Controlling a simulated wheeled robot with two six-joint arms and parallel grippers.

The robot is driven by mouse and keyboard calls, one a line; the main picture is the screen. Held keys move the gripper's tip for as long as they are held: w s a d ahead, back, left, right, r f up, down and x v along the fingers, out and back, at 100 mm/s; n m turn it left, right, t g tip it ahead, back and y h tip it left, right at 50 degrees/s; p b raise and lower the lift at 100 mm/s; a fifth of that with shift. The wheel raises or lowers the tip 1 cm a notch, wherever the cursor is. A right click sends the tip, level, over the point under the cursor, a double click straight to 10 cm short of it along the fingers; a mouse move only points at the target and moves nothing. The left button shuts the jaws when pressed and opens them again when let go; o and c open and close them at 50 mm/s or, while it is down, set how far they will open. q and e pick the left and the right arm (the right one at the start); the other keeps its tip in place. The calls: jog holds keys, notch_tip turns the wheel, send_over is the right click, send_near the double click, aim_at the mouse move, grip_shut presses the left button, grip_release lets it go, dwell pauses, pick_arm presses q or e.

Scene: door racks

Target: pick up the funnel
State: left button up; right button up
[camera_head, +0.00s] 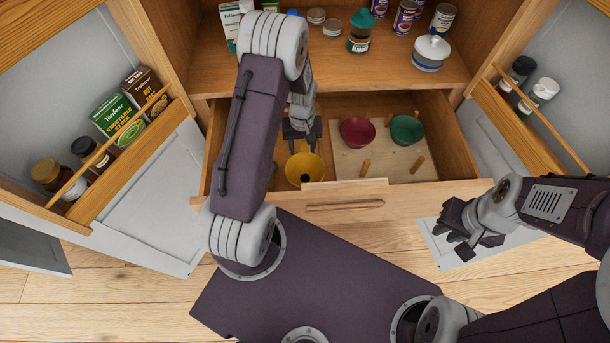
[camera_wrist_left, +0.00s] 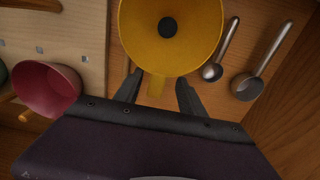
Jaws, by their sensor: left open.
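The yellow funnel (camera_head: 305,170) lies in the open drawer with its wide mouth up and a dark hole in its middle. It also shows in the left wrist view (camera_wrist_left: 143,40), with a short yellow tab at its near rim. My left gripper (camera_head: 303,138) is over the drawer at the funnel's far side. In the left wrist view its two open fingers (camera_wrist_left: 158,88) stand on either side of the tab, and I cannot tell whether they touch it. My right gripper (camera_head: 462,238) is empty, outside the drawer at the right; its finger gap is unclear.
A red bowl (camera_head: 357,131) and a green bowl (camera_head: 407,130) sit on a pegboard (camera_head: 345,165) in the drawer. Two metal measuring spoons (camera_wrist_left: 255,80) lie beside the funnel. Jars and cans stand on the shelf (camera_head: 390,65) above. Open doors with racks (camera_head: 140,140) flank both sides.

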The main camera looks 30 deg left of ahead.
aim_at(305, 171)
pick_arm(q)
jog(key=f, duration=0.5)
jog(key=shift+w+d+f, duration=0.1)
jog(key=shift+w+f, duration=0.05)
jog(key=shift+w, duration=0.1)
grip_shut()
